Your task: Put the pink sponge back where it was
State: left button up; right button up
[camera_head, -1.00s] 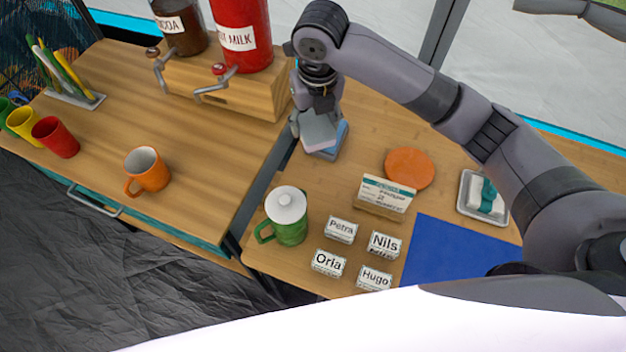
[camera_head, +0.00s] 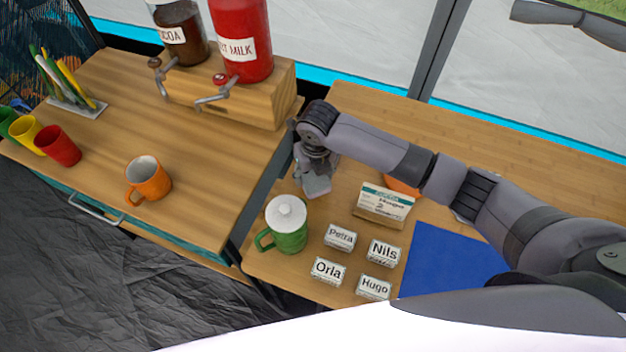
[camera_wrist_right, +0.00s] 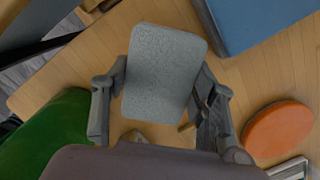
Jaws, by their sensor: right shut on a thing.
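My right gripper (camera_head: 313,174) is shut on a small rectangular block, the sponge (camera_head: 315,187), above the wooden table behind the green mug. In the right wrist view the sponge (camera_wrist_right: 163,75) shows a grey, speckled, rounded-corner face between the two fingers. No pink face shows in any view now, so its other side is hidden. A blue flat-sided thing (camera_wrist_right: 265,22) lies beyond it at the upper right of the wrist view. My arm hides that spot in the head view. My left gripper is not in view.
A green mug with a white lid (camera_head: 287,228) stands close in front. A cocoa box (camera_head: 383,205), an orange disc (camera_head: 403,187), name blocks such as Petra (camera_head: 340,237) and a blue mat (camera_head: 452,265) lie right. The wooden dispenser stand (camera_head: 235,92) is behind left.

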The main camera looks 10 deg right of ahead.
aim_at(313, 182)
jog(key=shift+f, duration=1.8)
jog(key=shift+f, duration=0.1)
jog(key=o, duration=1.1)
jog(key=r, duration=0.4)
jog(key=s+r, duration=0.1)
jog(key=r, duration=0.7)
jog(key=shift+s+d+r, duration=0.1)
jog(key=shift+s+d, duration=0.05)
jog(key=shift+s, duration=0.1)
